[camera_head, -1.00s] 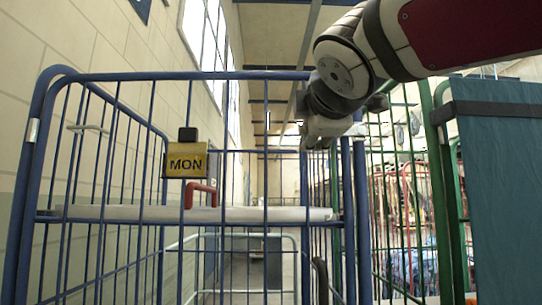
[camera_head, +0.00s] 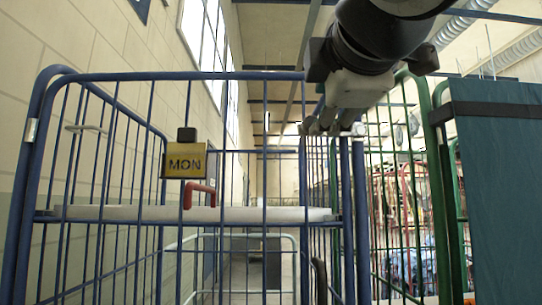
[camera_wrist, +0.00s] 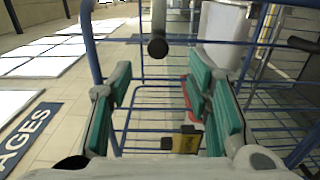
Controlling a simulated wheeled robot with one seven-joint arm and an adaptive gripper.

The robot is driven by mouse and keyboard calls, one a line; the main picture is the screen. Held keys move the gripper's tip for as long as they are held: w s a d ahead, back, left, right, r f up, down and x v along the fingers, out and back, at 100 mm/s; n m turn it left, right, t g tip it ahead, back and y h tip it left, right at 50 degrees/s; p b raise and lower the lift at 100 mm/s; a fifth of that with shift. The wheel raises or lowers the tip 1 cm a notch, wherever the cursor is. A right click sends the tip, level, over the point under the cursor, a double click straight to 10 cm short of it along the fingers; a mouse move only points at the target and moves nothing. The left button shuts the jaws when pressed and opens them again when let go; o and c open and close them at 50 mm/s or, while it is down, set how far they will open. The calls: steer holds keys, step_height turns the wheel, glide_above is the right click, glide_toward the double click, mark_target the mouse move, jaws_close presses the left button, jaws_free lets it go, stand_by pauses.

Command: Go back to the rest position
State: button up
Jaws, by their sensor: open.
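My gripper (camera_head: 332,122) is at the upper middle right of the head view, in front of the top right corner of a blue wire cage trolley (camera_head: 250,76). In the wrist view my gripper (camera_wrist: 162,88) has its two teal-padded fingers spread wide apart with nothing between them. The cage bars (camera_wrist: 150,104) show beyond the fingers; I cannot tell the exact gap to them.
A yellow MON tag (camera_head: 185,163) and a red handle (camera_head: 200,193) are on the cage, with a white shelf (camera_head: 120,213) inside. A green cage (camera_head: 437,150) with a dark teal cover (camera_head: 505,200) stands at the right. A pale wall (camera_head: 60,40) is at the left.

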steer(key=shift+s, duration=0.5)
steer(key=s+d+f+m+g+h, duration=0.1)
steer(key=d+f+m+g, duration=0.25)
steer(key=f, duration=0.55)
steer(key=s+d+f+m+g+h, duration=0.1)
steer(key=s+d+f+m+g, duration=0.2)
steer(key=f, duration=0.7)
steer(key=d+f+m+g+h, duration=0.1)
steer(key=d+f+m+g, duration=0.25)
steer(key=f, duration=0.55)
steer(key=s+f+m+g+y, duration=0.3)
steer(key=s+f+m+g, duration=0.55)
steer(key=s+f, duration=1.1)
step_height(320, 180, up, 20)
steer(key=w+t+p, duration=0.2)
steer(key=t+p, duration=0.2)
steer(key=p, duration=1.5)
steer(key=shift+w+r+t, duration=0.15)
steer(key=shift+r+t, duration=0.1)
steer(key=shift+t, duration=0.1)
steer(key=shift+d, duration=0.1)
